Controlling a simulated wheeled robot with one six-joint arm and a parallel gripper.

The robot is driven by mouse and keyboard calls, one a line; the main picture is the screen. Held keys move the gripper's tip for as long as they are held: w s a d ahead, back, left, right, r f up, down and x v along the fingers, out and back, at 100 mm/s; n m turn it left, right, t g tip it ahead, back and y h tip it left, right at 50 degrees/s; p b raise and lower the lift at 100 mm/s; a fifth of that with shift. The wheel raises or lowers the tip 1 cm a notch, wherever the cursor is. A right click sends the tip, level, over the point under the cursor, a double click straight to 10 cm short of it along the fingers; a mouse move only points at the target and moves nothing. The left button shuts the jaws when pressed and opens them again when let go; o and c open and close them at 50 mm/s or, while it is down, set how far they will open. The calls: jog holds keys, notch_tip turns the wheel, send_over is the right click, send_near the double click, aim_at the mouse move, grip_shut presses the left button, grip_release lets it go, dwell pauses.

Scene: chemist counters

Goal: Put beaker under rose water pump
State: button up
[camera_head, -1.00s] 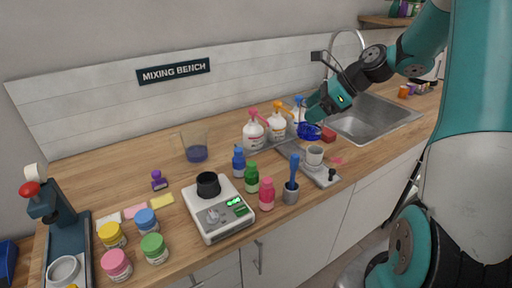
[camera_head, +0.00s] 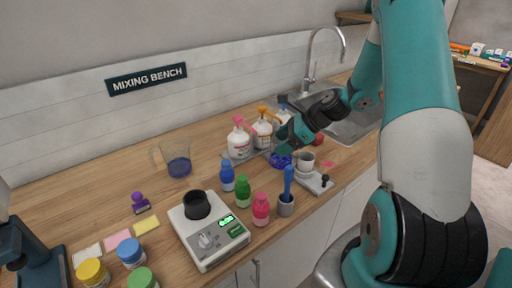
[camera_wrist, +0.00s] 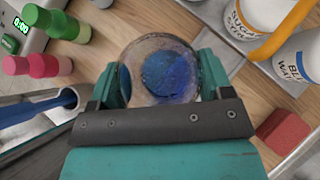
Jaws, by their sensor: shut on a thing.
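My gripper (camera_head: 283,154) is shut on a round clear glass beaker with blue in it (camera_head: 280,162). The wrist view shows the beaker (camera_wrist: 160,70) from above, between both fingers. In the head view it is just in front of the pump bottles, left of a white cup. I cannot tell whether it touches the surface below. The pink-topped pump bottle (camera_head: 238,142), its label too small to read, stands to its left. The orange-topped pump bottle (camera_head: 263,131) stands behind it. A third pump bottle (camera_head: 284,115) is partly hidden by my gripper.
A white cup (camera_head: 305,161) stands on a grey stand right of the beaker. Blue, green and pink small bottles (camera_head: 243,191), a blue pestle in a grey pot (camera_head: 286,206) and a scale (camera_head: 212,246) are in front. A glass jug (camera_head: 178,162) stands left; bare wood lies around it.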

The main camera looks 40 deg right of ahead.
jog(key=shift+f, duration=0.9)
jog(key=shift+w+a+r+p, duration=0.15)
jog(key=shift+w+a+p, duration=1)
jog(key=shift+w+a, duration=1.55)
jog(key=shift+a, duration=0.3)
jog(key=shift+f+p, duration=0.35)
jog(key=shift+f, duration=0.35)
jog(key=shift+f, duration=0.1)
jog(key=o, duration=1.1)
jog(key=shift+d, duration=0.1)
jog(key=shift+c, duration=0.2)
